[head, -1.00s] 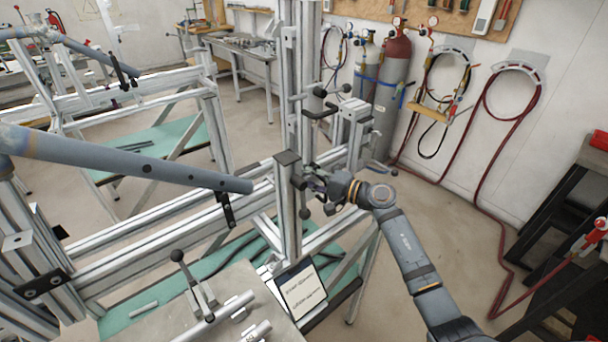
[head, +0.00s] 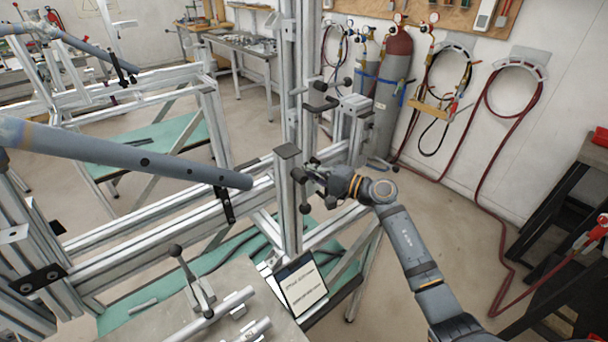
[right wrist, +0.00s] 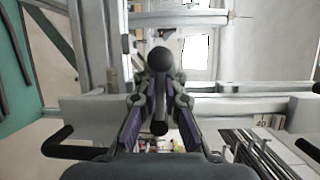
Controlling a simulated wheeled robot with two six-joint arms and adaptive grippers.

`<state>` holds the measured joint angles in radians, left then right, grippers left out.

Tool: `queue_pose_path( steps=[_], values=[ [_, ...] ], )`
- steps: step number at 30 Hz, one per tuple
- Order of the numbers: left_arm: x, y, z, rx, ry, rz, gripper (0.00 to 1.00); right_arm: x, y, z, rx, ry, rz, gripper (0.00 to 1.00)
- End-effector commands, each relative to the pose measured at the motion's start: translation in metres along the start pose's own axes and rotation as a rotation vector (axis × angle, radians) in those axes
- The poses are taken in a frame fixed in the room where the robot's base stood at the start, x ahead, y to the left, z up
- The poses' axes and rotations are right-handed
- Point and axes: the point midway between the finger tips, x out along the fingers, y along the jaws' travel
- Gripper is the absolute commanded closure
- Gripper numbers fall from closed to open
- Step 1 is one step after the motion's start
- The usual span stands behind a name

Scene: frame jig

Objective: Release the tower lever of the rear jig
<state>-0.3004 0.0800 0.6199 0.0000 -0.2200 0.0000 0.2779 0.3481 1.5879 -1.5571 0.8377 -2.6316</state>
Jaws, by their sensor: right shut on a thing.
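The jig's aluminium tower post (head: 289,215) with a dark cap stands at the middle of the head view. My right gripper (head: 312,178) is at the right side of this post, below the cap. In the right wrist view, a dark lever with a ball knob (right wrist: 161,60) lies between the fingers of my right gripper (right wrist: 160,112), which is closed on it. In the head view the fingers and arm hide most of the lever. A dark ball (head: 305,209) shows just below the fingers. My left gripper is not in view.
A blue-grey tube (head: 120,155) runs from the left and ends near the tower. A taller post (head: 300,80) with black handles (head: 322,106) stands behind. A plate with a toggle lever (head: 185,265) and a tablet (head: 300,283) are in front.

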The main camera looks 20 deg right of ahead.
Motion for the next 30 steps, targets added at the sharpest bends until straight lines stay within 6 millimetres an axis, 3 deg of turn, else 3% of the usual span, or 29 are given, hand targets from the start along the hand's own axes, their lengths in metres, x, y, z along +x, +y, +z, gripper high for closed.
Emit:
queue_pose_path(
  steps=[1,6,15,30],
  values=[
    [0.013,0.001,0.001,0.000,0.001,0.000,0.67,0.000,0.005,0.000,0.019,-0.003,-0.010,1.00],
    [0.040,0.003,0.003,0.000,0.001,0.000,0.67,0.000,0.002,-0.001,0.125,-0.011,-0.054,1.00],
    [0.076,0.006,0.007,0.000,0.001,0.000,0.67,-0.002,-0.012,-0.003,0.331,-0.025,-0.140,1.00],
    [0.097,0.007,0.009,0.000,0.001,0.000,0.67,-0.004,-0.026,-0.007,0.513,-0.036,-0.213,1.00]
  ],
)
